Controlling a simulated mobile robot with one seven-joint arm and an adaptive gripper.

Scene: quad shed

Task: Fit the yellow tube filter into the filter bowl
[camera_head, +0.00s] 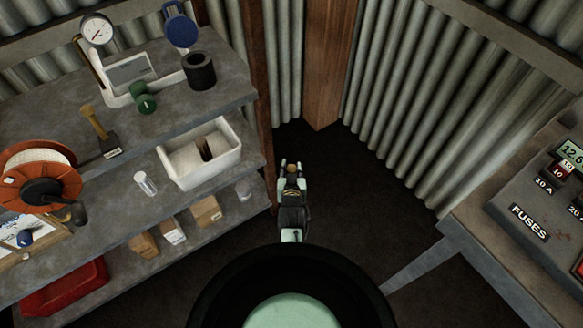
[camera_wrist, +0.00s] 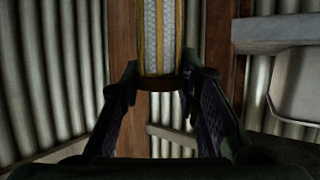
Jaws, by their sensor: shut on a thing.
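The yellow tube filter (camera_wrist: 160,40), a pale mesh tube with yellow stripes and a dark band at its lower end, stands upright in the wrist view. My gripper (camera_wrist: 160,82) is shut on it near that band, one finger on each side. In the head view my gripper (camera_head: 291,172) is over the dark floor, right of the shelves; the filter is hard to make out there. A dark, open-topped cylinder (camera_head: 198,72) on the upper shelf looks like the filter bowl, up and left of my gripper and apart from it. Its inside is dark.
A gauge (camera_head: 97,30), blue round part (camera_head: 181,27) and green cylinder (camera_head: 143,98) are near the bowl. A white tub (camera_head: 172,170) stands on the lower shelf, an orange reel (camera_head: 38,177) at left. The fuse bench (camera_head: 480,215) is at right.

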